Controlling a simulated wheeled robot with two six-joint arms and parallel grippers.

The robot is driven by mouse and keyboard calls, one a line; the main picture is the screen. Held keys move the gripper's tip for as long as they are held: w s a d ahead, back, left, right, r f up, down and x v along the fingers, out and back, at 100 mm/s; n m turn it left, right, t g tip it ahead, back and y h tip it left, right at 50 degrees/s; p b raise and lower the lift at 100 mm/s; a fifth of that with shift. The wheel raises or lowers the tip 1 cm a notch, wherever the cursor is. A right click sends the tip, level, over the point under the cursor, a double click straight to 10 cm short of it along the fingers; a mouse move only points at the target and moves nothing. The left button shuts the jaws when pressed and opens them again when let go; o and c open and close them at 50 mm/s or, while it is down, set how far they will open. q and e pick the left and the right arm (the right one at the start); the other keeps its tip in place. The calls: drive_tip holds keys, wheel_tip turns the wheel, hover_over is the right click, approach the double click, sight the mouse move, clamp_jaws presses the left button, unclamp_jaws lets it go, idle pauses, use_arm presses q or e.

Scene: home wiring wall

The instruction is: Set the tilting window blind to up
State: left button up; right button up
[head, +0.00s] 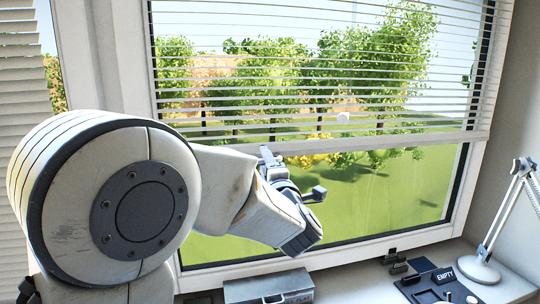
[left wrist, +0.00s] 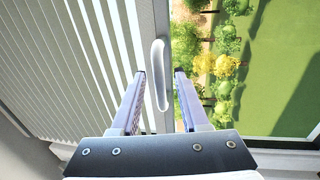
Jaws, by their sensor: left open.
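The window blind (head: 320,75) hangs over the upper part of the window, its slats apart with the view showing between them. Its pale bottom rail (head: 400,147) crosses the pane around mid-height. My left gripper (head: 292,174) is open in front of the window, near the rail. In the left wrist view, a long white handle (left wrist: 158,75) lies between the open fingers (left wrist: 160,76), along the blind's edge. I cannot tell whether it is the knob, or whether a finger touches it. My right gripper is out of view.
A grey box (head: 270,288) stands on the sill below. At the right are a dark tray (head: 432,287), a small EMPTY sign (head: 444,275) and a white desk lamp (head: 480,268). Another blind (head: 22,90) hangs at the left.

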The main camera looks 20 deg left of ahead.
use_arm(q)
drive_tip(key=shift+w, duration=0.15)
clamp_jaws()
drive_tip(key=shift+r, duration=0.1)
idle(1.3)
